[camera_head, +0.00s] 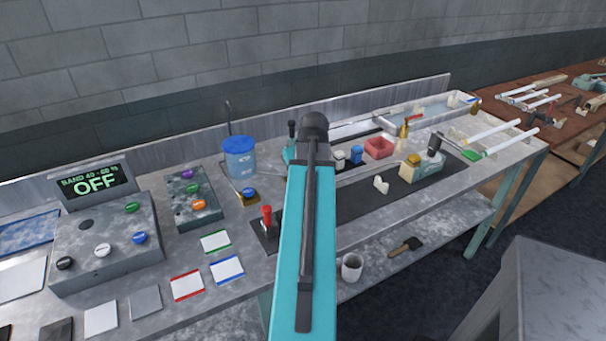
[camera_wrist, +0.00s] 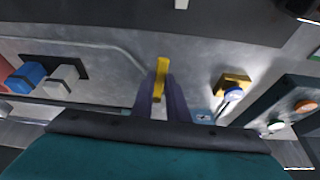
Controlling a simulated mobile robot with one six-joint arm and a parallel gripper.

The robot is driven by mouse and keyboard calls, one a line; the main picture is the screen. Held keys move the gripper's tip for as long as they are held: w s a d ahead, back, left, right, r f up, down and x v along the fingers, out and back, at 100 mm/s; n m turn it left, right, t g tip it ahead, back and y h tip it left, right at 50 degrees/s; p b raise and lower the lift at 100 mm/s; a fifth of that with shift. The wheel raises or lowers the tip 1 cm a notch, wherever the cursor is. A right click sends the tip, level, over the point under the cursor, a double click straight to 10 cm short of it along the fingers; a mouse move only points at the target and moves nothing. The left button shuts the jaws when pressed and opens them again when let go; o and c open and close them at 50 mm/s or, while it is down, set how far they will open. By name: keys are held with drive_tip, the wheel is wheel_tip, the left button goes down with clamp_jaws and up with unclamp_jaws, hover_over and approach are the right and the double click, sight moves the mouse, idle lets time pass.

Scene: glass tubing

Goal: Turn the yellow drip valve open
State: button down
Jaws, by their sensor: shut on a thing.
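The yellow drip valve handle (camera_wrist: 161,68) shows in the wrist view as a narrow upright yellow bar. My gripper (camera_wrist: 160,88) has its two dark fingers on either side of the bar's lower part, shut on it. In the head view my teal arm covers the gripper and the valve, so the grip shows only in the wrist view. The valve's body and how far the handle is turned cannot be made out.
A knob box (camera_head: 192,199), a blue tub (camera_head: 240,160) and a red-handled lever (camera_head: 267,220) stand left of my arm.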

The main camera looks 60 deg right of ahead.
drive_tip(key=shift+s+d, duration=0.15)
drive_tip(key=shift+s, duration=0.1)
drive_tip(key=c, duration=1.7)
unclamp_jaws()
drive_tip(key=shift+s, duration=0.1)
drive_tip(key=shift+w, duration=0.2)
drive_tip(key=shift+a+r, duration=0.15)
drive_tip(key=shift+a, duration=0.05)
drive_tip(key=shift+b+v, duration=1)
drive_tip(key=shift+v, duration=5.8)
drive_tip(key=shift+d, duration=0.1)
